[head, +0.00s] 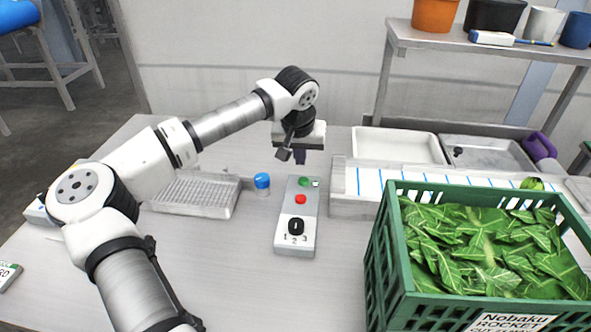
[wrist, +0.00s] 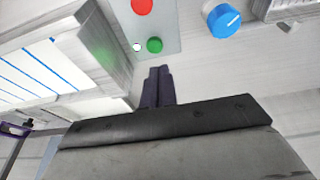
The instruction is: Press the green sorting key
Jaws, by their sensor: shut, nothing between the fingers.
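The green key (head: 304,181) is at the far end of a grey control box (head: 296,244) on the table, beyond a red key (head: 300,199) and a black knob (head: 296,226) marked with numbers. In the wrist view the green key (wrist: 154,45) lies just past my fingertips, with the red key (wrist: 142,6) farther off and a small lit lamp (wrist: 137,47) beside the green one. My gripper (head: 300,160) is shut and empty, pointing down near the far end of the box; it also shows in the wrist view (wrist: 158,72). Whether its tips touch the key cannot be told.
A blue-striped white conveyor (head: 343,207) is to the right, with a green crate of leaves (head: 376,262) in front. The table before the box is clear.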

